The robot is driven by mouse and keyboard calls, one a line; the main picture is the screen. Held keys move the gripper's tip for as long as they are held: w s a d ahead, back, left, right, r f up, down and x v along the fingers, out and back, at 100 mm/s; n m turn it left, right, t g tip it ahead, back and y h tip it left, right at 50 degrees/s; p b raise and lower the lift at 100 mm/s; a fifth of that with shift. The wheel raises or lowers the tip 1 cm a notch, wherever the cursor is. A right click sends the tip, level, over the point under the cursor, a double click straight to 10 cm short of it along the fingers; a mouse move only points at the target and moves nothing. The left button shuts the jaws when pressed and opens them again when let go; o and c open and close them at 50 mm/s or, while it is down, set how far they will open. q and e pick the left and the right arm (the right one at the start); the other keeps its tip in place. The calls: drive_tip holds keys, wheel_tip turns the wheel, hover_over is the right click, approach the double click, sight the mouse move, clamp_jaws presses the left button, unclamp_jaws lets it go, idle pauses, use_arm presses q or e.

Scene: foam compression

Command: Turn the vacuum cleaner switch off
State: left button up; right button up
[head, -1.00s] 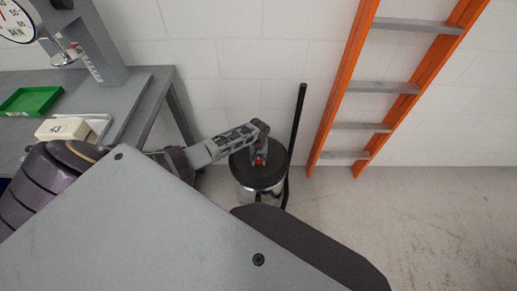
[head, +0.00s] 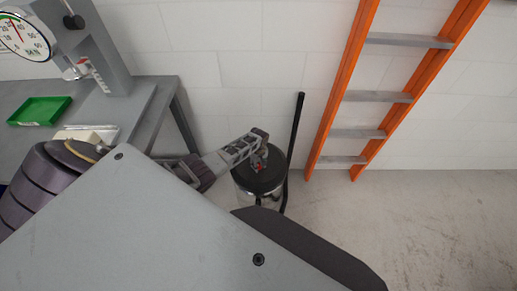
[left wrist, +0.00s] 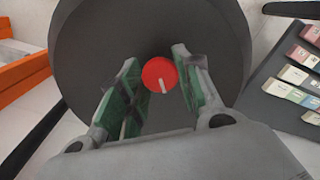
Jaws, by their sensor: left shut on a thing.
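The vacuum cleaner (head: 272,182) is a shiny canister with a dark round lid, standing on the floor by the wall. Its red round switch (left wrist: 160,75) is on the lid, with a white mark pointing down and slightly right in the left wrist view. My left gripper (head: 261,161) is over the lid. In the left wrist view its two green-padded fingers (left wrist: 157,88) stand on either side of the switch, shut on it. My right gripper is not in view.
A black tube (head: 294,140) rises beside the canister. An orange ladder (head: 335,95) leans on the wall to the right. A grey bench (head: 150,100) with a green tray (head: 40,110) and a dial gauge (head: 24,38) is at the left. Floor at the right is clear.

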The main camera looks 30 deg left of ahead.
use_arm(q)
drive_tip(key=shift+n+p, duration=0.35)
drive_tip(key=shift+n, duration=0.35)
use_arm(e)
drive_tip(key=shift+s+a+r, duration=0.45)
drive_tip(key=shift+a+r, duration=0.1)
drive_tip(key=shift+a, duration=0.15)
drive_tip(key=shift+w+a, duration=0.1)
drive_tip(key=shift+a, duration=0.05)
use_arm(q)
drive_tip(key=o, duration=1.1)
drive_tip(key=shift+c, duration=0.2)
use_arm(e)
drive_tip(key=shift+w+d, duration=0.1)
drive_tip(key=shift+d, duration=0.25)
use_arm(q)
drive_tip(key=shift+r, duration=0.15)
